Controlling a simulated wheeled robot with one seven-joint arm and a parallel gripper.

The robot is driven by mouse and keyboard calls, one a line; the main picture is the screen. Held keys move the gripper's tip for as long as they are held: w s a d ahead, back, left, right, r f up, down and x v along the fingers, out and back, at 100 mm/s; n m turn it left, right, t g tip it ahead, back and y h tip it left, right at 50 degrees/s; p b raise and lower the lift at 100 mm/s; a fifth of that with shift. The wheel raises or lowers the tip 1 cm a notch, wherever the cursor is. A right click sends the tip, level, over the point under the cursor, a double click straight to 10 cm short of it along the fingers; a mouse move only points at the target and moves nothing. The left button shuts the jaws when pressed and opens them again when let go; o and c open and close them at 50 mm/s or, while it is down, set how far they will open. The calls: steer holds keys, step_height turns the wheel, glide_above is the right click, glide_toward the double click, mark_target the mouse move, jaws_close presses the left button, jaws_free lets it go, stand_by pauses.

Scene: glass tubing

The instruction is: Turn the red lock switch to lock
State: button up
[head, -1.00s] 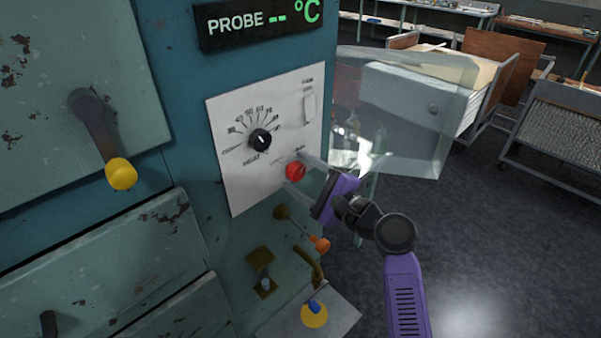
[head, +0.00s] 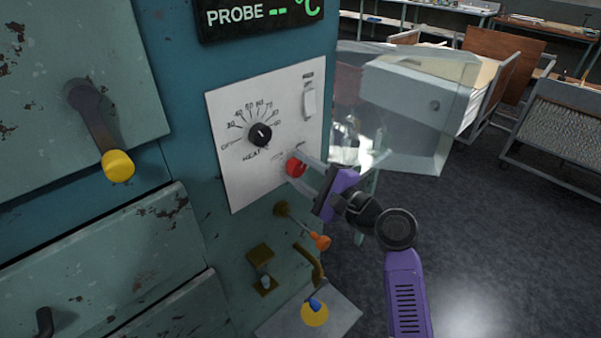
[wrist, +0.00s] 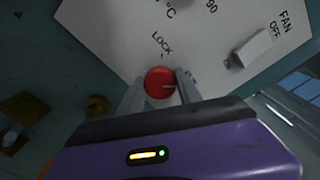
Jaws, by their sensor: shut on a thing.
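The red lock switch (head: 296,167) is a round knob low on the white control panel in the head view. In the wrist view the red knob (wrist: 159,83) sits between the two fingers, with the word LOCK printed above it and a small tick below that word. A pale mark on the knob points to the right in this view. My gripper (head: 302,172), with its purple body, is shut on the knob from the right; the fingertips (wrist: 160,88) touch its sides. The label right of the knob is partly hidden by a finger.
The panel also carries a black heat dial (head: 260,134) and a white fan switch (head: 310,103). Below are an orange-tipped lever (head: 319,242) and a brass fitting (head: 262,268). A clear, open shield (head: 400,110) stands right of the panel.

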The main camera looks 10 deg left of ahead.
steer(key=n+b, duration=0.3)
steer(key=shift+f+b, duration=0.3)
steer(key=shift+f, duration=0.1)
steer(key=n+b, duration=0.5)
steer(key=b, duration=0.1)
steer(key=shift+n, duration=0.4)
steer(key=n+b, duration=0.5)
steer(key=shift+r+n+b, duration=0.1)
steer(key=shift+n+b, duration=1.25)
steer(key=shift+n, duration=0.25)
steer(key=o, duration=1.4)
steer(key=shift+r, duration=0.1)
steer(key=shift+c, duration=0.2)
steer(key=shift+d, duration=0.1)
